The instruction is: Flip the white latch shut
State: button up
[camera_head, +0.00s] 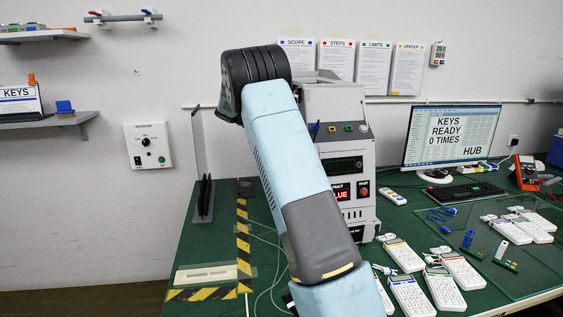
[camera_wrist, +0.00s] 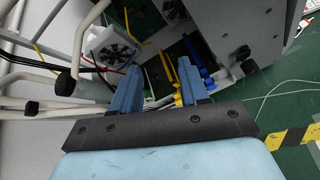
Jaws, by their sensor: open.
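My gripper (camera_wrist: 157,88) shows in the wrist view with its two blue fingers apart and nothing between them. It points at the open side of a grey machine, where a white-framed fan (camera_wrist: 114,47), cables, yellow and blue parts show. I cannot clearly make out a white latch in either view. In the head view the grey machine (camera_head: 345,105) stands on the green table, partly behind my arm. Its red display is lit. My gripper is out of sight in the head view.
White keypads (camera_head: 411,296) lie on the table (camera_head: 440,205) right of my arm. A monitor (camera_head: 451,135) stands behind them. Left of the machine are an upright clear panel (camera_head: 199,150), striped tape (camera_head: 243,240) and a white slotted plate (camera_head: 206,274). White tubes (camera_wrist: 30,75) are left in the wrist view.

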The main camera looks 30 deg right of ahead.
jog(key=w+f+n+g+h, duration=0.1)
jog(key=w+f+n+h, duration=0.5)
jog(key=w+f, duration=0.8)
jog(key=shift+m+h, duration=0.3)
jog(key=shift+m, duration=0.3)
jog(key=shift+s+f+x, duration=0.15)
jog(key=shift+f+x, duration=0.05)
jog(key=shift+x, duration=1.1)
jog(key=shift+s+f+x, duration=0.2)
jog(key=shift+x, duration=1.15)
jog(key=shift+s+f+x, duration=0.15)
jog(key=shift+f+x, duration=0.05)
jog(key=shift+x, duration=1.1)
jog(key=shift+a, duration=0.1)
jog(key=shift+c, duration=0.2)
grip_shut()
